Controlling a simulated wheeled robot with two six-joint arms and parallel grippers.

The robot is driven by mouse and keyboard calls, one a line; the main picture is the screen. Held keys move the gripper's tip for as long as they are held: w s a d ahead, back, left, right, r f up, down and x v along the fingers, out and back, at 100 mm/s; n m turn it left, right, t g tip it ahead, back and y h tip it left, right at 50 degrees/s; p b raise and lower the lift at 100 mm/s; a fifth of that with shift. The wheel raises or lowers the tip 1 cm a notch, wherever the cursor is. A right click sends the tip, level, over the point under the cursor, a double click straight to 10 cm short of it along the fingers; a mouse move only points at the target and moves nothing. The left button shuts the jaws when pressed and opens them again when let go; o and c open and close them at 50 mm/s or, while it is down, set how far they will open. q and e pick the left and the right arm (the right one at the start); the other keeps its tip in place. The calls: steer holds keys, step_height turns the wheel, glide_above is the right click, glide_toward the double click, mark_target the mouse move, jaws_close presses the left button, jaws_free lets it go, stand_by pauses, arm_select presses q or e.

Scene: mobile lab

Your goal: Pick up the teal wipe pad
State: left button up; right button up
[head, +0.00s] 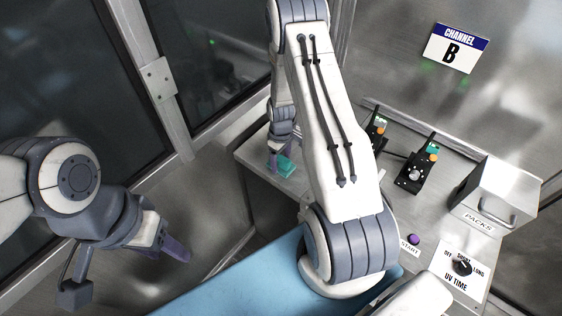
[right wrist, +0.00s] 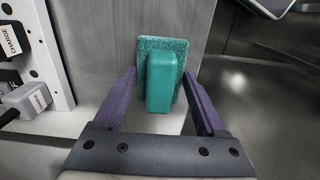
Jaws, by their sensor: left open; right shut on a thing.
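The teal wipe pad (head: 287,169) is at the left end of the metal counter in the head view. In the right wrist view the pad (right wrist: 163,80) has a fuzzy teal base and a smooth block-shaped grip, and it sits between the purple fingers. My right gripper (head: 276,160) is shut on it, partly hidden by its own arm in the head view. It also shows in the right wrist view (right wrist: 164,100). My left gripper (head: 172,248) is open and empty, off to the left, away from the counter.
Two black holders with small devices (head: 415,172) stand on the counter (head: 276,197). A PACKS box (head: 497,195), a purple START button (head: 413,239) and a UV TIME knob (head: 462,267) are at the right. A CHANNEL B sign (head: 455,48) is on the wall.

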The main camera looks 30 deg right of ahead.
mark_target(282, 157)
steer(key=shift+r, duration=0.6)
step_height(282, 157, up, 3)
steer(key=shift+d+f+b, duration=0.1)
steer(key=shift+b, duration=0.7)
steer(key=s+d+r+b, duration=0.2)
steer(key=s+d+r, duration=0.4)
steer(key=s, duration=0.3)
steer(key=shift+s+r, duration=0.4)
steer(key=shift+d, duration=0.1)
